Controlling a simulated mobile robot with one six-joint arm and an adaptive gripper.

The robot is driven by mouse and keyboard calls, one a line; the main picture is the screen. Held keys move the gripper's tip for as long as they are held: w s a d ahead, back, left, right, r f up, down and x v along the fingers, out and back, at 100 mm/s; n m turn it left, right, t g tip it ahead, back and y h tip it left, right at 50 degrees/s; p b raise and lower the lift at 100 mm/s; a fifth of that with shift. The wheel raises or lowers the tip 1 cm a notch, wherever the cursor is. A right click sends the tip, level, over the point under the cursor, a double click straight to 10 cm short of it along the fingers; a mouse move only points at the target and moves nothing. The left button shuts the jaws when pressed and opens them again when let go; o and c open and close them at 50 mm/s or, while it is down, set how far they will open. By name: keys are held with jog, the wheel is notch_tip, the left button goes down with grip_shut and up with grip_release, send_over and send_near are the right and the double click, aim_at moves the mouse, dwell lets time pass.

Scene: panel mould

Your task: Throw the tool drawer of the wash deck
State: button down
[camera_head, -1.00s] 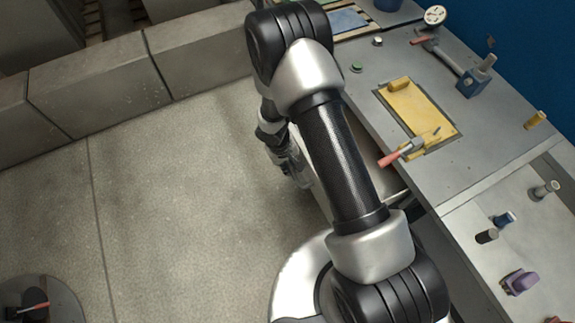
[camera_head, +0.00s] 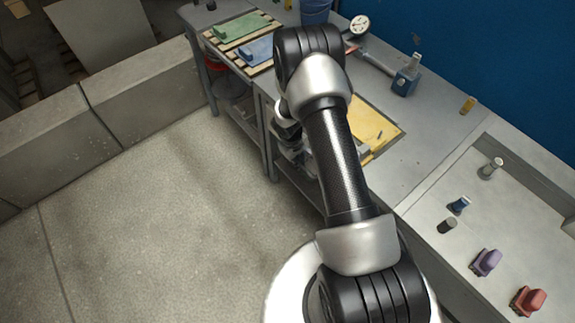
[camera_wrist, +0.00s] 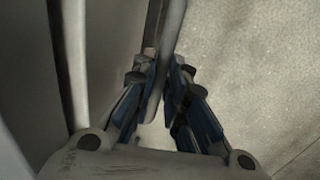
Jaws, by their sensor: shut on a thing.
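In the wrist view my gripper (camera_wrist: 160,78) is shut on a pale bar handle (camera_wrist: 173,28) that runs up between its fingers. A flat grey face (camera_wrist: 28,70) stands close on the left, and pale floor shows on the right. I take the bar for the drawer's handle; the rest of the drawer is not clear. In the head view my gripper (camera_head: 293,152) is low at the front edge of the grey bench (camera_head: 425,150), partly behind my arm. My arm hides most of the bench front, so how far the drawer stands out cannot be told.
A yellow panel (camera_head: 375,127) lies in the bench top. A blue vise-like block (camera_head: 405,82) and a dial gauge (camera_head: 359,25) stand behind. A recessed deck (camera_head: 480,215) at right holds bottles and purple and red pieces. Floor at left is clear.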

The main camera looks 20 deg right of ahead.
jog(key=shift+w+d, duration=0.2)
jog(key=shift+d, duration=0.35)
jog(key=shift+r, duration=0.1)
jog(key=c, duration=1.6)
grip_release()
jog(key=shift+d, duration=0.15)
notch_tip(320, 180, up, 12)
jog(key=a, duration=0.2)
jog(key=shift+s+a, duration=0.15)
jog(key=shift+s, duration=0.15)
